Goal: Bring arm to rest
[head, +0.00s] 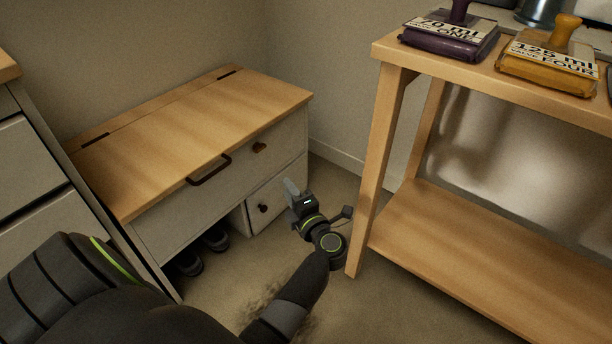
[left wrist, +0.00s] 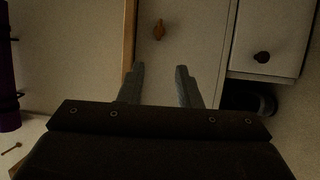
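My left arm (head: 302,282) comes in from the lower left of the head view and reaches out over the floor. It ends in my left gripper (head: 292,189) in front of the low cabinet (head: 262,180). In the left wrist view the two fingers of my left gripper (left wrist: 158,82) stand apart with nothing between them, so it is open. Beyond them is a pale cabinet front with a brown knob (left wrist: 159,30) and a dark knob (left wrist: 262,57). My right gripper is in neither view.
A wooden table (head: 388,150) with a lower shelf (head: 460,250) stands close to the right of my arm. It bears a purple block (head: 450,45) and an orange block (head: 545,68). Drawers (head: 30,165) stand at the left. Shoes (head: 190,262) lie under the low cabinet.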

